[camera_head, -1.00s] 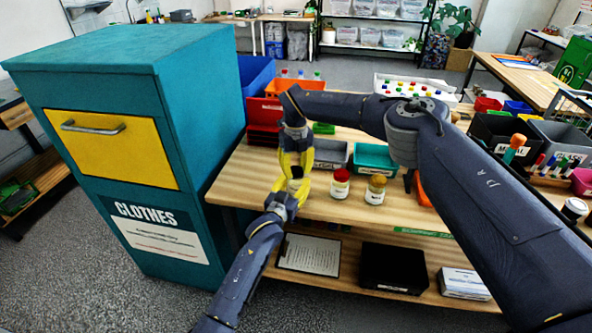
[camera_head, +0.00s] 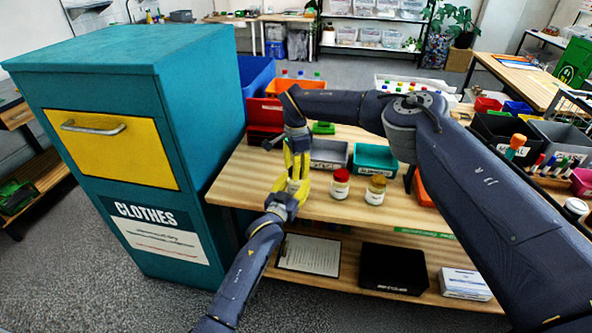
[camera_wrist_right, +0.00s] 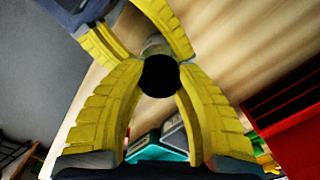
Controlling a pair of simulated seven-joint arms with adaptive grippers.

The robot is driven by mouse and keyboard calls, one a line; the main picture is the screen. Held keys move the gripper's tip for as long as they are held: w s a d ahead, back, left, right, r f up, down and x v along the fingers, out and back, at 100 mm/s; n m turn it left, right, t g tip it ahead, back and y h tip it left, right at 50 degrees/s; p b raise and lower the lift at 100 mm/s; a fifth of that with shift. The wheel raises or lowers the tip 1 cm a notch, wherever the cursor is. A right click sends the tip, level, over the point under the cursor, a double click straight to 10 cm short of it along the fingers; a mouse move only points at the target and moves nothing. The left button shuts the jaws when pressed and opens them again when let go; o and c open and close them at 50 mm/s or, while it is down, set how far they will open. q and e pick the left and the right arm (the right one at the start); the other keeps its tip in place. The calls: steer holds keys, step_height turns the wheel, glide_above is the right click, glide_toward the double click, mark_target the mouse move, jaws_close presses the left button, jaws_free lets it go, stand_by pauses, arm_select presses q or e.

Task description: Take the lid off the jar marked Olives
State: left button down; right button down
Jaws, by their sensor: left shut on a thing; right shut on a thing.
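A round black lid (camera_wrist_right: 160,76) sits between the yellow fingers of my right gripper (camera_head: 297,163) in the right wrist view. My right gripper reaches down from above and is shut on this lid. Behind the lid, a little of a pale jar (camera_wrist_right: 153,45) shows. My left gripper (camera_head: 293,186) comes in from below and is shut on the jar's body, its fingers just under the right ones. The fingers hide most of the jar, and its label cannot be read. I cannot tell whether lid and jar touch.
A red-lidded jar (camera_head: 340,185) and a tan-lidded jar (camera_head: 376,190) stand on the table to the right. A grey bin (camera_head: 328,154) and a teal bin (camera_head: 375,158) are behind. The teal clothes cabinet (camera_head: 212,110) is close on the left.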

steer(key=n, duration=0.7)
steer(key=shift+r, duration=0.3)
stand_by(0.4)
steer(key=shift+r, duration=0.75)
steer(key=shift+r, duration=0.15)
steer(key=shift+r, duration=1.95)
arm_select(q)
steer(key=c, duration=0.6)
jaws_free()
